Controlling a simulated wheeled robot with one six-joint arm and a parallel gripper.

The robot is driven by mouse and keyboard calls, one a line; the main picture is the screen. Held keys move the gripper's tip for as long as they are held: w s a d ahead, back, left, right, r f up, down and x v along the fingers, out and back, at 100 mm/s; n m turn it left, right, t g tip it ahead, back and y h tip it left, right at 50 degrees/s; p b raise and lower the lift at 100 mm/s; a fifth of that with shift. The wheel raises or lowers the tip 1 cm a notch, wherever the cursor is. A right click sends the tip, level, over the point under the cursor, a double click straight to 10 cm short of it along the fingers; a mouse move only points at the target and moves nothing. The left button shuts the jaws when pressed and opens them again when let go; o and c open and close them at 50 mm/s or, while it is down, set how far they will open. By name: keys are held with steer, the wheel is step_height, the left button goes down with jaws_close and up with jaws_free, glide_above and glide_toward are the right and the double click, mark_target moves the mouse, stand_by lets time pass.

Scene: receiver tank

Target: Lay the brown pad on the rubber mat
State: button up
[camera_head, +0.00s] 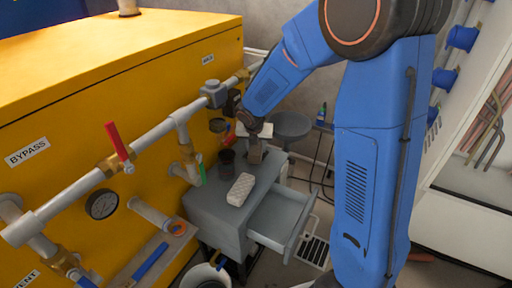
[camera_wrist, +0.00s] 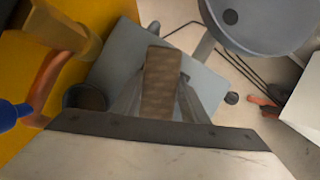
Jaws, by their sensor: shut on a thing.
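My gripper (camera_head: 254,146) points down above the far part of a grey cabinet (camera_head: 215,210). It is shut on the brown pad (camera_head: 255,156). In the wrist view the brown pad (camera_wrist: 160,82) is a long textured block between the two fingers (camera_wrist: 160,100), with the grey cabinet top (camera_wrist: 118,52) below it. I cannot tell whether the pad touches the cabinet top. I cannot make out a rubber mat for certain in either view.
A pale quilted block (camera_head: 240,189) and a dark cup (camera_head: 227,160) stand on the cabinet top. Its drawer (camera_head: 280,220) is pulled open. A round grey stool (camera_head: 290,125) is behind. The yellow tank (camera_head: 110,100) with pipes and a red-handled valve (camera_head: 119,142) lies left.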

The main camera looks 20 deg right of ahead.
mark_target(255, 151)
steer(key=o, duration=1.2)
steer(key=shift+f, duration=0.1)
steer(key=shift+v, duration=3.9)
steer(key=shift+s+d+r+m, duration=0.25)
steer(key=shift+s+r+m, duration=0.05)
steer(key=shift+m, duration=0.1)
steer(key=s+d+r+m, duration=0.3)
steer(key=s+r+m, duration=0.2)
steer(key=s+m, duration=0.3)
steer(key=s+d+r+m, duration=0.4)
steer(key=s+m, duration=0.3)
steer(key=s, duration=0.1)
steer(key=s+m, duration=0.5)
steer(key=s, duration=0.1)
steer(key=s+m+y, duration=0.1)
steer(key=s+m, duration=0.4)
steer(key=s, duration=0.1)
steer(key=s+d+r+m, duration=0.1)
steer(key=s+m, duration=0.4)
steer(key=shift+s+r+m+t+y, duration=0.15)
steer(key=shift+s+m+t+y, duration=0.25)
